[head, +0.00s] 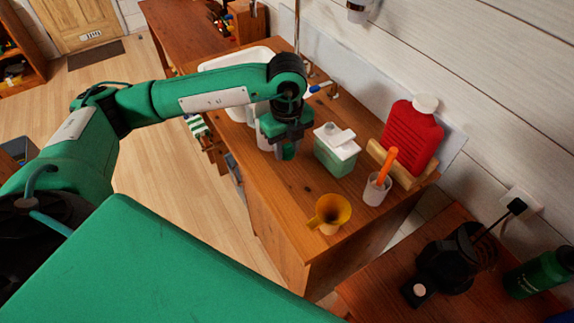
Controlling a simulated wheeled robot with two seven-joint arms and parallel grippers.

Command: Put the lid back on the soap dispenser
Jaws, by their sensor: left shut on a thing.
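A box-shaped container with a pale green body and a white top (334,152) stands on the wooden counter (290,197); it looks like the soap dispenser. A white raised piece sits on its top, and I cannot tell whether it is a separate lid. My left gripper (287,147) points down just left of this container, apart from it. It is shut on a small green thing, mostly hidden between the fingers, and I cannot tell what it is. My right gripper is not in view.
A yellow funnel (329,213) and a white cup (376,191) with an orange-handled tool (386,163) stand nearer the counter's front. White containers stand behind my gripper, near the sink (232,58). Bare counter lies left of the funnel.

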